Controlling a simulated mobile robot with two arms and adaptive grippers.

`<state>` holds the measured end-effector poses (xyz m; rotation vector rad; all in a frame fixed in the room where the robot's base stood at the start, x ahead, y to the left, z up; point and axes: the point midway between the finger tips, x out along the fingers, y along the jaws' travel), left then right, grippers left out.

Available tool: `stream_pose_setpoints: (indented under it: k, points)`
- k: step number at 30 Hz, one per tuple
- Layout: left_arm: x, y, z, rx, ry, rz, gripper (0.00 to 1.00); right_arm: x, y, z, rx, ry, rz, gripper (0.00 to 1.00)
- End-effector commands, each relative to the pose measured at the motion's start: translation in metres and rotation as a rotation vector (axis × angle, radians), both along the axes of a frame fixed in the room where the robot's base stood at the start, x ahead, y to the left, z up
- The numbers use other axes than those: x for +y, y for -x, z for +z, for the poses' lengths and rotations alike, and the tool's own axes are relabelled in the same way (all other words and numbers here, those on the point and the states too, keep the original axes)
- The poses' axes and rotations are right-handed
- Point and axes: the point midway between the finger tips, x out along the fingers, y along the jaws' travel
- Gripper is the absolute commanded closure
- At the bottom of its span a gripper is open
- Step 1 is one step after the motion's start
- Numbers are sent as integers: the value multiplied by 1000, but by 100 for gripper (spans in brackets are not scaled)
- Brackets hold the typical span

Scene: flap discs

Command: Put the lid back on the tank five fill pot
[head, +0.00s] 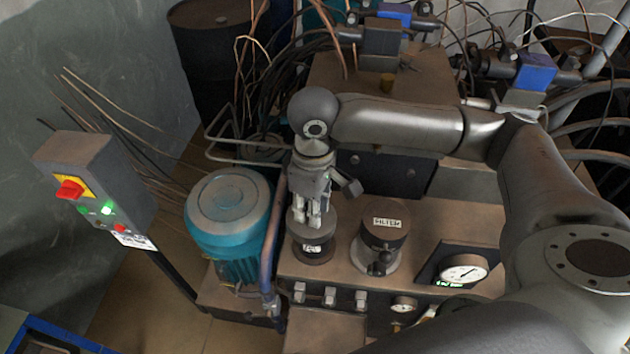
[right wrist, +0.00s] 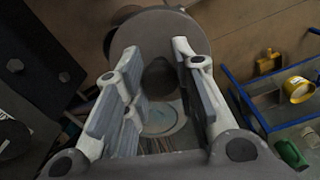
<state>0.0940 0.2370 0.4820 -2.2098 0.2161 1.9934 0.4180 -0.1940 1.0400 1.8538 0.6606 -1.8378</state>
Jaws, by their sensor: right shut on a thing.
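My right gripper (head: 314,222) points down over the fill pot (head: 315,256), a short dark cylinder with a small pale label, too small to read. The gripper is shut on the knob of a round grey lid (head: 327,226). In the right wrist view the lid (right wrist: 130,35) shows as a grey disc, its dark knob (right wrist: 160,78) between the fingers (right wrist: 158,85). In the head view the lid is right over the pot; I cannot tell whether it touches the rim. The fingers hide part of both. My left gripper is not in view.
A capped cylinder marked FILTER (head: 384,222) stands close to the right of the pot. A teal motor (head: 230,215) is at the left, with a pipe between. A gauge (head: 464,270) is at the right. A blue-framed trolley (right wrist: 250,112) carries several items.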

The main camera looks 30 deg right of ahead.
Motion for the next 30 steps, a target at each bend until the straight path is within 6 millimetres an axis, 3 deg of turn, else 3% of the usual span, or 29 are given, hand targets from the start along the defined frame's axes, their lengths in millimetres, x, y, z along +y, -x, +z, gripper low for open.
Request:
stream_pose_setpoints:
  k: [30]
  points:
    - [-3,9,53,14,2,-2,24,-28,-51,-20,-23,11,1170,100]
